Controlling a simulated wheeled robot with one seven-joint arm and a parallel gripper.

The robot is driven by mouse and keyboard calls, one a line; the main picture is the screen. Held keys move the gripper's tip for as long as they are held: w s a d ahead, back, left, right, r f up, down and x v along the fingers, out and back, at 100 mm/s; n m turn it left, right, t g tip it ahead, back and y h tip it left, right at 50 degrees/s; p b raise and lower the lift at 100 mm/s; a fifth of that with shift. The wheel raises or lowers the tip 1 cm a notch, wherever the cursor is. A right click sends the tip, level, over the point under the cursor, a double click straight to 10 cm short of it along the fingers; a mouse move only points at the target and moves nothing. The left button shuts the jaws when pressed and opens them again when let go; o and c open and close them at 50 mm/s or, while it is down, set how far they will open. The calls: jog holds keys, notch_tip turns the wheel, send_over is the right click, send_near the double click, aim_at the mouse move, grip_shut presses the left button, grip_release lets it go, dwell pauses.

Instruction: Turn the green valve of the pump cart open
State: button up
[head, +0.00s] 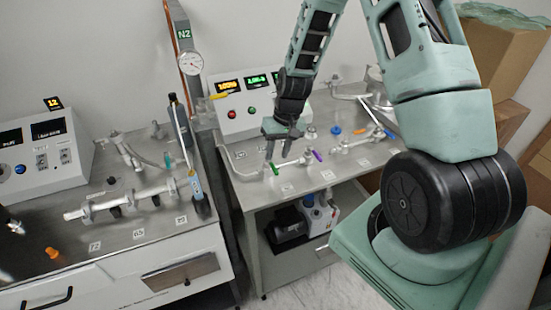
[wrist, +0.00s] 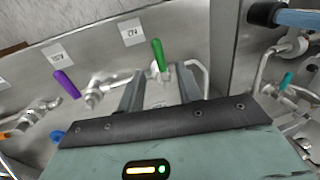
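The green valve (head: 274,168) has a small green handle on the pipework of the pump cart (head: 262,195), near the cart's left front. In the wrist view the green handle (wrist: 159,55) points away from my gripper, just beyond the fingertips. My gripper (head: 279,150) is above and close to the green valve, pointing down. In the wrist view its two fingers (wrist: 160,80) are apart, with the valve body showing between them. Nothing is held. I cannot tell whether a finger touches the valve.
A purple handle (head: 318,156) sits right of the green one, with blue (head: 336,130) and orange (head: 359,132) parts farther back. A control box (head: 238,115) stands behind. A left bench (head: 140,235) carries metal pipework and a blue-handled tool (head: 196,185). A narrow gap separates bench and cart.

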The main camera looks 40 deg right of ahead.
aim_at(274, 166)
jog(key=shift+w+a+f+p, duration=0.1)
jog(key=shift+a+f+p, duration=0.15)
jog(key=shift+f, duration=0.8)
jog(key=shift+a+f+p, duration=0.1)
jog(key=shift+f+p, duration=0.1)
jog(key=shift+f, duration=0.8)
grip_shut()
